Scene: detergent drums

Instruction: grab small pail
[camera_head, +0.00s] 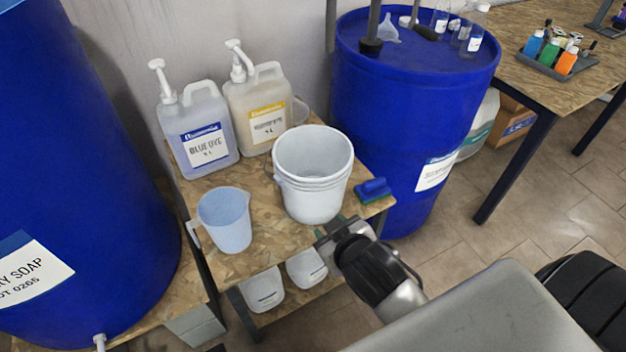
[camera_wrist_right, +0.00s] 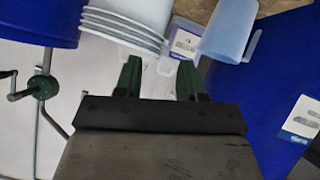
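The white pail (camera_head: 313,175) stands upright on the small wooden shelf, with ribbed rings below its open rim. It also shows at the top of the right wrist view (camera_wrist_right: 125,22), cut off by the frame edge. My right gripper (camera_head: 330,230) is at the pail's near lower side in the head view, with its tips partly hidden. In the right wrist view its two green-dark fingers (camera_wrist_right: 159,66) are spread, and no pail wall is clearly between them. I cannot tell whether a finger touches the pail. My left gripper is not in view.
A light-blue jug (camera_head: 226,220) stands left of the pail, and two pump canisters (camera_head: 205,138) (camera_head: 262,115) stand behind. Large blue drums (camera_head: 80,190) (camera_head: 410,100) flank the shelf. Clear tubs (camera_head: 263,289) sit below.

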